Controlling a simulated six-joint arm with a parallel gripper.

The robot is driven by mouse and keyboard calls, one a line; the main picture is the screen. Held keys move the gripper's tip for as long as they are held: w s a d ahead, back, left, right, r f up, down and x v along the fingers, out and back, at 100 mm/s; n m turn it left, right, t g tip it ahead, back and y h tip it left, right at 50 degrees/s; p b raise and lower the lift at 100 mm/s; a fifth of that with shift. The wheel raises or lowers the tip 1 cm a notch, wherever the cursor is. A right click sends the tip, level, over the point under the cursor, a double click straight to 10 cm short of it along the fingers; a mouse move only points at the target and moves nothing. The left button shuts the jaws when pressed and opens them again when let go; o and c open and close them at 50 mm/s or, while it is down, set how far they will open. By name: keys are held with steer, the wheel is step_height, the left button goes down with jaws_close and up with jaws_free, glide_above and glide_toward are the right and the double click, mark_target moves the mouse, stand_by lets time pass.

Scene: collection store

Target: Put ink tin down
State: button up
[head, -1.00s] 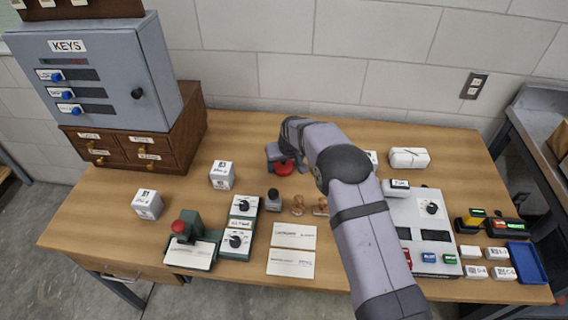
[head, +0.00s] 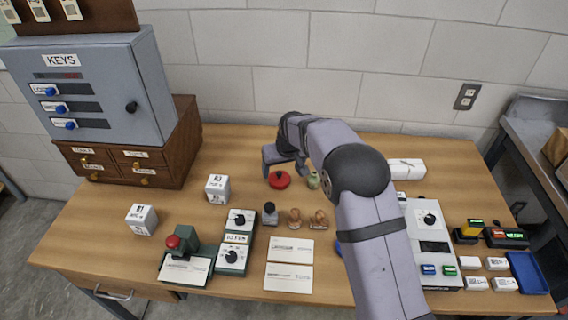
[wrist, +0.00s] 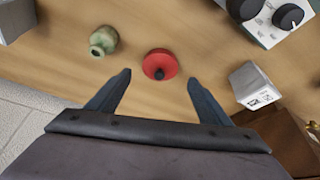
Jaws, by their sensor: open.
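In the wrist view the red tin (wrist: 160,64) lies just beyond and between my fingertips, with clear gaps on both sides. My gripper (wrist: 159,78) is open and empty. In the head view my gripper (head: 284,164) is just behind and above the tin, partly hidden by my own arm.
A small green vase (head: 314,180) stands close to the right of the tin. A white cube (head: 217,188) is to its left. The wooden drawer cabinet (head: 140,165) fills the back left.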

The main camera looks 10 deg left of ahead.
steer(key=v, duration=0.5)
steer(key=shift+b, duration=0.3)
steer(key=s+d+m+g+h, duration=0.1)
steer(key=s+d+m+g, duration=0.1)
steer(key=s+d, duration=1.1)
steer(key=s+d+f+m+g, duration=0.1)
steer(key=s+d, duration=0.3)
steer(key=s, duration=0.6)
steer(key=s+d+f+m+g, duration=0.1)
steer(key=s+d, duration=0.3)
steer(key=s, duration=0.7)
steer(key=shift+d+f+h, duration=0.25)
steer(key=shift+f+h, duration=0.1)
steer(key=shift+h, duration=0.05)
steer(key=shift+r, duration=0.1)
